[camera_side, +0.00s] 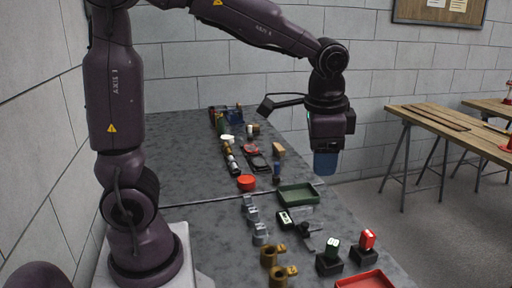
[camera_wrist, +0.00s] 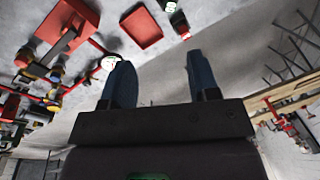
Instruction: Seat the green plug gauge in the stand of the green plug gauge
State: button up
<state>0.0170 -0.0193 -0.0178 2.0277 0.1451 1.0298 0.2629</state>
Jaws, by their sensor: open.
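In the side view, a green plug gauge (camera_side: 333,247) with a pale mark stands at or just behind a black block-shaped stand (camera_side: 329,265) near the front of the bench. I cannot tell how deep it sits or whether it is only beside the stand. My gripper (camera_side: 326,160) hangs high above the bench's right edge, pointing down, well apart from the gauge. In the wrist view my gripper's two blue fingers (camera_wrist: 160,78) are spread with nothing between them. A small green and white item shows at the wrist view's top edge, too small to identify surely.
A red plug gauge (camera_side: 368,239) stands at a second black stand (camera_side: 363,256) to the right. A red tray (camera_side: 365,281) lies in front, a green tray (camera_side: 299,194) farther back. Grey blocks, brass parts and tools crowd the bench's middle. The bench's left side (camera_side: 190,180) is clear.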

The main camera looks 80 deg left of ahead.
jog(key=s+d+r+n+t+h, duration=0.1)
jog(key=s+r+n+t, duration=0.2)
jog(key=s, duration=0.9)
jog(key=shift+s+n+t, duration=0.4)
jog(key=shift+n+t, duration=0.2)
jog(key=shift+t, duration=0.1)
